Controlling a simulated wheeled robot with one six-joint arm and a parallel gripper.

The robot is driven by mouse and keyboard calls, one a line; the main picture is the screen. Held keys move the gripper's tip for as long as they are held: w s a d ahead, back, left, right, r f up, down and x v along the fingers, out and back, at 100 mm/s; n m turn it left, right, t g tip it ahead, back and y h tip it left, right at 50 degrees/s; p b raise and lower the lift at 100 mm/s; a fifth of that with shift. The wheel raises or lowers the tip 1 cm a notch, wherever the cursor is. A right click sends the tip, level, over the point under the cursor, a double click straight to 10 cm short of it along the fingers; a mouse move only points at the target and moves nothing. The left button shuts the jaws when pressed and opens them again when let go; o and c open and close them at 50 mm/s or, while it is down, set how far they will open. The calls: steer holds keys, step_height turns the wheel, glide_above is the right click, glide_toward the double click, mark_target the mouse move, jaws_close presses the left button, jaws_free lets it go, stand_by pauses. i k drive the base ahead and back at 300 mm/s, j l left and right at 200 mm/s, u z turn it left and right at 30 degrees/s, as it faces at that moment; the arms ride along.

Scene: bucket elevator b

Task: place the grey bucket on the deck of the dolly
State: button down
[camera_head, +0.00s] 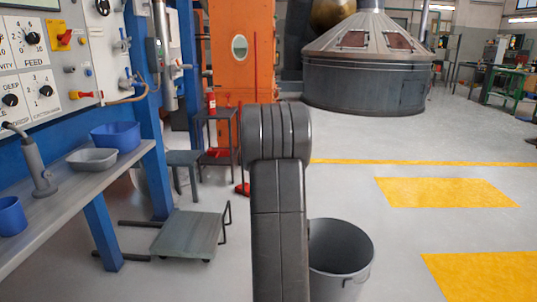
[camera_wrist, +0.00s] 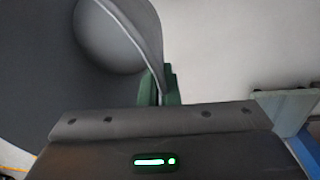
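The grey bucket (camera_head: 346,278) stands upright, open end up, at the lower middle right of the head view, partly behind my arm. Its base is cut off by the frame, so I cannot tell whether it touches the floor. In the wrist view the bucket's wall and rim (camera_wrist: 150,32) fill the upper left. My gripper (camera_wrist: 161,86) has its green fingers close on either side of the rim, pinching it.
A workbench (camera_head: 60,206) with blue legs runs along the left, holding a blue bin (camera_head: 115,136), a grey tray (camera_head: 92,160) and a blue cup (camera_head: 11,216). A small stool (camera_head: 184,160) stands behind the dolly. Open floor with yellow markings (camera_head: 445,192) lies right.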

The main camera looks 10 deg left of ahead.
mark_target(190, 229)
steer(key=i, duration=2.3)
steer(key=i+u, duration=0.4)
steer(key=i+l+u, duration=0.15)
steer(key=u, duration=1.5)
steer(key=i+j+u, duration=0.1)
steer(key=u, duration=0.3)
steer(key=i+u, duration=0.2)
steer(key=u, duration=0.15)
steer(key=i, duration=0.2)
